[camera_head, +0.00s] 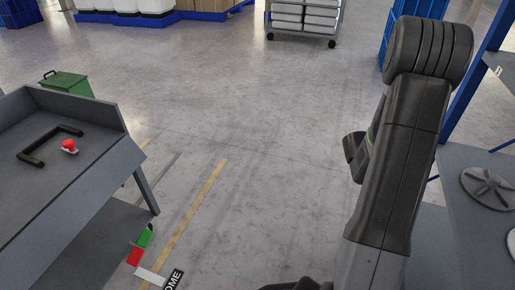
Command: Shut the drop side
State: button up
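A grey bench or cart (100,118) with a raised back wall stands at the left, partly cut off by the frame edge. A grey panel (85,195) runs along its right side and slopes outward and down. It may be the drop side, but I cannot tell for certain. A black U-shaped handle (33,158) and a small red knob-like object (69,146) are on the bench's upper surface. My dark arm rises at the right, well apart from the bench. My gripper cannot be made out.
A green bin (67,84) stands behind the bench. Grey shelving (460,165) with round grey parts (488,187) is at the right, close to my arm. A wheeled rack (303,18) stands at the back. The concrete floor (255,150) between is clear.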

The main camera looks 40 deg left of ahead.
aim_at(24, 260)
jog(key=u, duration=3.6)
